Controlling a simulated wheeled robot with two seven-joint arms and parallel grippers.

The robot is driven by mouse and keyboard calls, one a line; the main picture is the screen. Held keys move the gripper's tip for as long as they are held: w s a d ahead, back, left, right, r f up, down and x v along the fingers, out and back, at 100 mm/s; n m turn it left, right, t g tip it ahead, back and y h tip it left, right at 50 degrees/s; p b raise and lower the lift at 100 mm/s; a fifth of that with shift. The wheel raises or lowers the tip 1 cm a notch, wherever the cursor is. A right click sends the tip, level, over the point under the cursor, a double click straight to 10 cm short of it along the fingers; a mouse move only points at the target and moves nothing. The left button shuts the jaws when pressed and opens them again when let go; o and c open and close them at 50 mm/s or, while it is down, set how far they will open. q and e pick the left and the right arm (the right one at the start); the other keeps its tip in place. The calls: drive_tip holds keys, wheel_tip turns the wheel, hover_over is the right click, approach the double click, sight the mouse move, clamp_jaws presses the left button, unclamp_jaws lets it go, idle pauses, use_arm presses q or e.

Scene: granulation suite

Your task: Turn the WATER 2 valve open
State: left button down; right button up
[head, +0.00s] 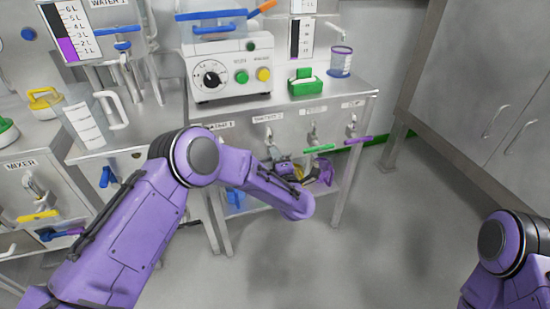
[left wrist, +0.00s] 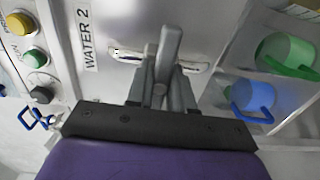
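The WATER 2 label (left wrist: 88,40) is on the pale panel in the left wrist view, and a small label (head: 268,117) that seems to match is on the bench front in the head view. The metal valve (left wrist: 170,42) stands out from the panel beside the label, with a whitish bar (left wrist: 196,67) crossing behind it. My left gripper (left wrist: 161,76) is right at this valve, its grey fingers on either side of the valve's lower part. Whether they press on it is unclear. In the head view my forearm partly hides the left gripper (head: 297,172). My right gripper is out of view.
A machine with a dial (head: 228,76) and a green block (head: 305,83) stand on top. Blue (left wrist: 252,96) and green (left wrist: 288,52) vessels sit on the shelf. The floor at right is clear.

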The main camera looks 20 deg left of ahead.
use_arm(q)
drive_tip(key=shift+n, duration=0.3)
drive_tip(key=n+b, duration=0.1)
drive_tip(key=n, duration=0.1)
drive_tip(key=n+b, duration=0.1)
drive_tip(key=shift+f+n+b, duration=0.2)
drive_tip(key=shift+n+b, duration=0.1)
drive_tip(key=shift+n, duration=0.1)
drive_tip(key=n+b, duration=0.3)
drive_tip(key=n, duration=0.1)
drive_tip(key=shift+n, duration=0.3)
drive_tip(key=n+b, duration=0.5)
drive_tip(key=n, duration=0.1)
drive_tip(key=shift+f, duration=0.1)
drive_tip(key=shift+r+n+b, duration=0.2)
drive_tip(key=shift+n+b, duration=1.3)
drive_tip(key=shift+b, duration=0.1)
drive_tip(key=c, duration=1)
unclamp_jaws()
drive_tip(key=shift+r, duration=0.1)
